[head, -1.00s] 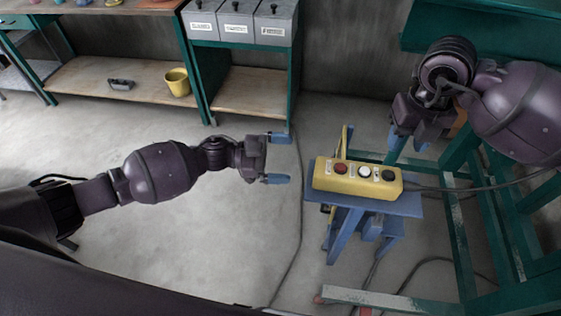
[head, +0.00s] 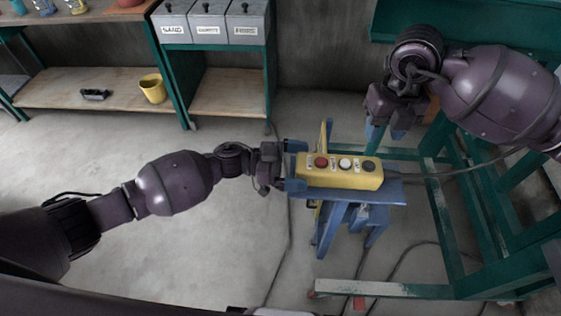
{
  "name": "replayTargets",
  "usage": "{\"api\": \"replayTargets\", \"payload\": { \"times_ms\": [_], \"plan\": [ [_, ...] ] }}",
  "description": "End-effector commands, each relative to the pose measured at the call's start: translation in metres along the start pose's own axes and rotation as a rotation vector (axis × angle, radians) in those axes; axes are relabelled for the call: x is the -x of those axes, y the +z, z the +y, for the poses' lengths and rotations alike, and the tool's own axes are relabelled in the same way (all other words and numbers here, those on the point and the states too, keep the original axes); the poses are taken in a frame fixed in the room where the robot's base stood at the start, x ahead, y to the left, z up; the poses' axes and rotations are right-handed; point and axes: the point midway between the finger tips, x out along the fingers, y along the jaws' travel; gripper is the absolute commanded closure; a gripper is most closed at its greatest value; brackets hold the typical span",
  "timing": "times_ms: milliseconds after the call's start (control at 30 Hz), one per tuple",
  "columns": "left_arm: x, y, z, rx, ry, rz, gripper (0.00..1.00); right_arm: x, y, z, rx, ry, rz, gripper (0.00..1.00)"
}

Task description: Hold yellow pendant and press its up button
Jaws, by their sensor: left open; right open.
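The yellow pendant (head: 336,180) lies on a small blue stand (head: 392,194), with a red, a white and a black button on its top face. Its cable runs off to the right. My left gripper (head: 293,165) is open at the pendant's left end, its blue fingertips on either side of that end or very close to it; I cannot tell whether they touch. My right gripper (head: 389,131) is open and empty, pointing down behind and above the pendant's right part. The small button labels are too blurred to read.
A green metal frame (head: 470,210) stands to the right of the stand. Cables lie on the floor around the stand. A wooden shelf with a yellow bucket (head: 153,88) and a cabinet with grey bins (head: 210,22) stand at the back. The floor at left is clear.

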Motion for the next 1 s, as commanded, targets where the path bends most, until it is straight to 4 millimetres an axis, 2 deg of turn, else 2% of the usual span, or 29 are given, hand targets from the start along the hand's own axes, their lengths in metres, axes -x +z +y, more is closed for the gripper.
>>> {"api": "replayTargets", "payload": {
  "times_ms": [200,567,667,1000],
  "plan": [
    [-0.019,0.000,-0.001,-0.002,-0.001,-0.001,0.00,0.000,0.000,0.000,0.000,0.000,0.000,0.57],
    [-0.023,0.000,0.000,-0.002,-0.001,0.000,0.00,0.000,0.000,0.000,0.000,0.000,0.000,0.57],
    [-0.023,0.000,0.000,-0.002,-0.001,0.000,0.12,0.000,0.000,0.000,0.000,0.000,0.000,0.57],
    [-0.022,0.000,0.000,-0.002,-0.001,-0.001,0.64,0.000,0.000,0.000,0.000,0.000,0.000,0.57]
  ]
}}
